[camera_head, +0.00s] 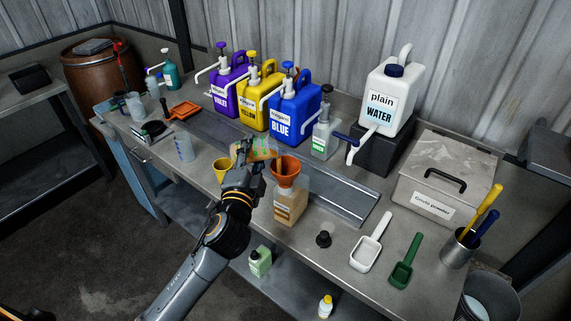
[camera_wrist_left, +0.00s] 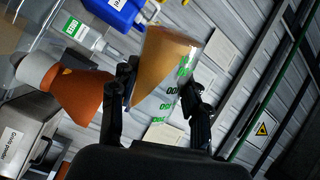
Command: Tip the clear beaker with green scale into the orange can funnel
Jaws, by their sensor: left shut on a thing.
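The clear beaker with green scale (camera_head: 263,148) is held up, strongly tilted, beside and just above the orange funnel (camera_head: 287,168). My left gripper (camera_head: 246,168) is shut on it. In the left wrist view the beaker (camera_wrist_left: 168,72) sits between the two fingers (camera_wrist_left: 160,98) and holds orange-brown liquid with a slanted surface. The funnel (camera_wrist_left: 82,97) shows left of it there. In the head view the funnel stands in the mouth of a can with an orange-brown label (camera_head: 290,207). I cannot tell whether liquid is flowing. My right gripper is not in view.
A yellow cup (camera_head: 222,168) stands just left of the gripper. Blue (camera_head: 295,112), yellow and violet pump canisters stand behind. A black cap (camera_head: 323,239), white scoop (camera_head: 371,241) and green scoop (camera_head: 406,262) lie to the right. A graduated clear beaker (camera_head: 185,148) stands left.

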